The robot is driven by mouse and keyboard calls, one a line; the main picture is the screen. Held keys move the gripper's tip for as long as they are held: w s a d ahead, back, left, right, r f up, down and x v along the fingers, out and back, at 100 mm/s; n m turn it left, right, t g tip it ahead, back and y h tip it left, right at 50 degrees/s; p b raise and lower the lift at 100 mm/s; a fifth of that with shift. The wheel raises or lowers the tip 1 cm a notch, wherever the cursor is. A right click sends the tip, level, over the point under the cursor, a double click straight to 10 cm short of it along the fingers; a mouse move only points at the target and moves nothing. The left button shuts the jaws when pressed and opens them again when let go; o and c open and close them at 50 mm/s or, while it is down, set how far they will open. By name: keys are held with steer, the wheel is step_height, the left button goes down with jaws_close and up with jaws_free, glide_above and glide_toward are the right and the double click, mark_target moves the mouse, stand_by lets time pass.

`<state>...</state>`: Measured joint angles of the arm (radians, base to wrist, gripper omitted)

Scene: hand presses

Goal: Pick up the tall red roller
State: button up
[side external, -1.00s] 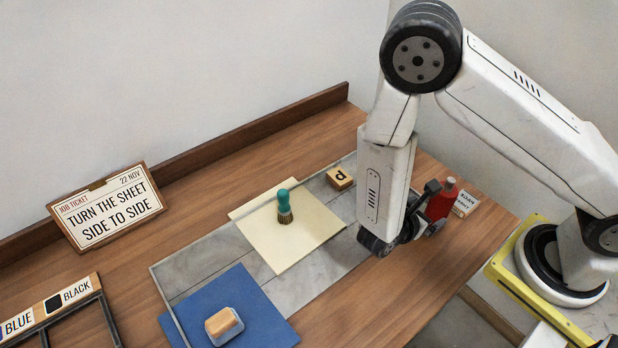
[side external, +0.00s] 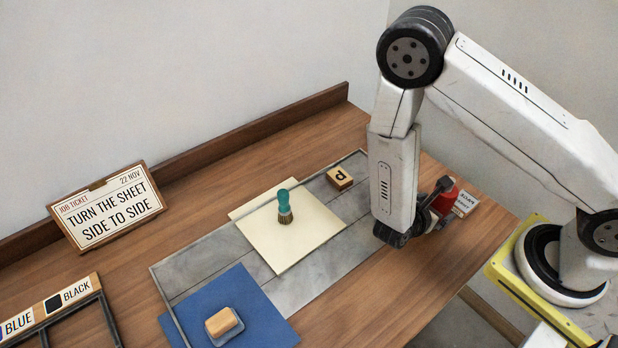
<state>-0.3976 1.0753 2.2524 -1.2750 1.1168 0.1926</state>
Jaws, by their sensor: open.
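The only red thing in sight (side external: 455,190) stands upright at the right end of the table, largely hidden behind my gripper. It had a pale top in the earlier view; I cannot tell for sure that it is the tall red roller. My gripper (side external: 440,203) is open, low over the table, with its dark fingers in front of the red thing. I cannot tell whether the red thing is between the fingers or touching them.
A small label card (side external: 466,203) stands right beside the red thing. To the left are a grey board (side external: 205,262), a cream sheet (side external: 285,250) with a teal-handled brush (side external: 284,203), a wooden letter block (side external: 339,178), and a blue sheet (side external: 265,318) with a sponge-like block (side external: 221,322).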

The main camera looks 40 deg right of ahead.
steer(key=shift+x, duration=1.5)
jaws_close()
